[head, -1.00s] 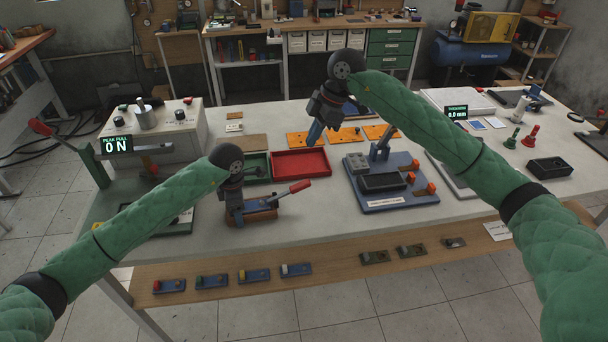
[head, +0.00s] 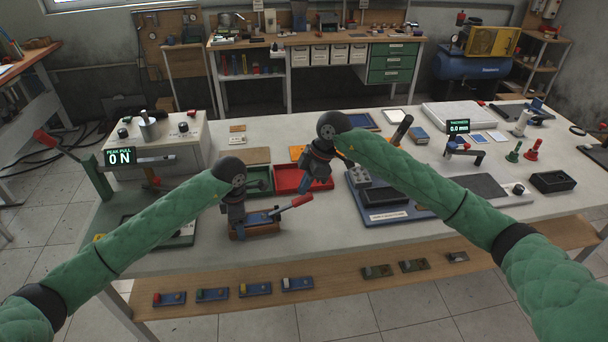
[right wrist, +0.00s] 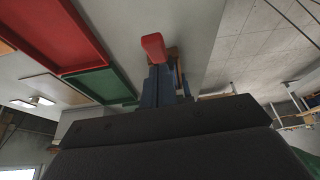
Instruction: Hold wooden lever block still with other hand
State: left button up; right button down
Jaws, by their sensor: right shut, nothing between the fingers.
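The wooden lever block (head: 262,231) sits near the front edge of the table, with a blue plate on top and a lever ending in a red handle (head: 301,200). My left gripper (head: 237,218) points down at the block's left end; its fingertips are hidden, so I cannot tell whether they grip it. My right gripper (head: 305,188) is shut and empty, pointing down just above the red handle. In the right wrist view the red handle (right wrist: 153,46) shows just beyond my blue fingers (right wrist: 165,88); I cannot tell whether they touch.
Red tray (head: 288,182) and green tray (head: 262,176) lie behind the block. A blue fixture board (head: 390,219) with dark blocks is to the right. A pull gauge reading 0 N (head: 119,157) stands at left. A wooden shelf (head: 340,277) runs below the table front.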

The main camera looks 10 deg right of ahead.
jog(key=shift+d+f, duration=0.25)
jog(key=shift+f, duration=0.4)
jog(key=shift+d, duration=0.1)
